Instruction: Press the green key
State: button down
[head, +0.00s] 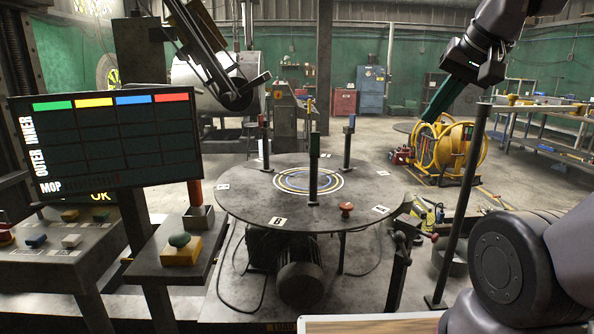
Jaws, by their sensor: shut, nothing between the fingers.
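A sloped console at the far left carries several small keys. One that looks green (101,214) sits in its back row, right of a yellow key (69,215). A blue key (36,240) and a whitish key (72,240) are in front. A larger green mushroom button (180,240) stands on a yellow box on a separate stand right of the console. My gripper (432,116) hangs at the upper right, shut and empty, its fingers pointing down and left. It is far to the right of the console and both green controls, touching nothing I can see.
A round table (240,200) with colour-tipped posts and a red knob (346,208) stands between. A dark screen (105,140) with coloured headings rises behind the console. A dark machine arm (215,65) hangs above the table. A tall post (461,205) and a yellow reel (455,148) are right.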

aim_at(100, 215)
jog(key=j+u, duration=0.15)
jog(key=u, duration=0.2)
jog(key=j+u, duration=0.15)
jog(key=u, duration=0.2)
jog(key=j+u, duration=0.15)
jog(key=u, duration=0.25)
jog(key=i+j+u, duration=0.15)
jog(key=u, duration=0.3)
jog(key=i+j+u, duration=0.2)
jog(key=u, duration=0.25)
jog(key=i+j+u, duration=0.15)
jog(key=u, duration=0.3)
jog(key=i+j+u, duration=0.25)
jog(key=i, duration=0.5)
jog(key=i+z, duration=0.25)
jog(key=z, duration=0.2)
jog(key=i+j+z, duration=0.2)
jog(key=z, duration=0.25)
jog(key=i+j+z, duration=0.2)
jog(key=z, duration=0.2)
jog(key=i+j+z, duration=0.15)
jog(key=z, duration=0.3)
jog(key=i+j+z, duration=0.1)
jog(key=j+z, duration=0.65)
jog(key=z, duration=0.15)
jog(key=i+j, duration=0.05)
